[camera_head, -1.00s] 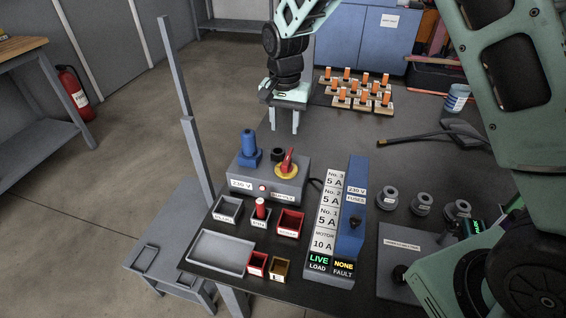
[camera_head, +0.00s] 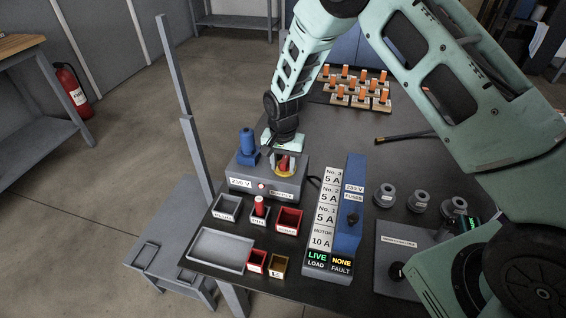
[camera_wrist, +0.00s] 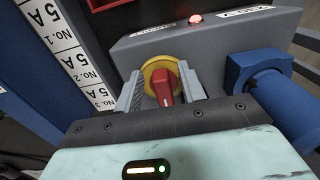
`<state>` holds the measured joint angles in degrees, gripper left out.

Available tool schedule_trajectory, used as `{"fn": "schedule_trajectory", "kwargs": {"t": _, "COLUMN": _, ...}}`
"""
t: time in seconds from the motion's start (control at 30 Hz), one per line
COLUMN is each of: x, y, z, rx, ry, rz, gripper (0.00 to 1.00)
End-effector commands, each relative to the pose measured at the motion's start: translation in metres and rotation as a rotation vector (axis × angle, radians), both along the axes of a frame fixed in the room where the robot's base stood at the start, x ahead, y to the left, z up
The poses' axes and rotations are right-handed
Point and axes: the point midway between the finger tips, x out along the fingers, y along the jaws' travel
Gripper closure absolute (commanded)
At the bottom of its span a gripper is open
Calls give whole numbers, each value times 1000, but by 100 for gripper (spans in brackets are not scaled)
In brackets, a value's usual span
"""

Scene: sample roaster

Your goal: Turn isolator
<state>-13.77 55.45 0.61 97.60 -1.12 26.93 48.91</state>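The isolator is a red rotary handle (camera_wrist: 165,88) on a yellow disc (camera_wrist: 157,68), on top of a grey box (camera_head: 262,183) labelled 230 V. The handle also shows in the head view (camera_head: 283,163), partly covered by my gripper (camera_head: 284,158). My gripper (camera_wrist: 163,92) is directly over the isolator, with one finger on each side of the handle. In the wrist view the fingers are apart with small gaps beside the handle, so it looks open. The fingertips' depth along the handle is hard to tell.
A blue plug (camera_head: 247,145) stands on the box close to my gripper. A blue fuse panel (camera_head: 349,205) with a display reading LIVE and NONE stands to the right. Small bins (camera_head: 227,208) and a tray (camera_head: 220,250) lie in front. Orange-topped pieces (camera_head: 361,96) stand at the back.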

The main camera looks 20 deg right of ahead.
Motion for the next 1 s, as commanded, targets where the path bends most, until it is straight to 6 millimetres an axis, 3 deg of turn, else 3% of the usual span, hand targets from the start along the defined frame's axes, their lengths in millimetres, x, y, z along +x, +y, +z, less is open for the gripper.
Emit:
{"fn": "schedule_trajectory", "kwargs": {"t": 0.17, "x": 0, "y": 0, "z": 0, "rx": 0, "ry": 0, "rz": 0, "gripper": 60}}
{"fn": "schedule_trajectory", "kwargs": {"t": 0.3, "x": 0, "y": 0, "z": 0, "rx": 0, "ry": 0, "rz": 0, "gripper": 96}}
{"fn": "schedule_trajectory", "kwargs": {"t": 0.33, "x": 0, "y": 0, "z": 0, "rx": 0, "ry": 0, "rz": 0, "gripper": 100}}
{"fn": "schedule_trajectory", "kwargs": {"t": 0.67, "x": 0, "y": -1, "z": 0, "rx": 0, "ry": 0, "rz": 27, "gripper": 100}}
{"fn": "schedule_trajectory", "kwargs": {"t": 1.0, "x": -2, "y": -5, "z": 1, "rx": 0, "ry": 1, "rz": 225, "gripper": 100}}
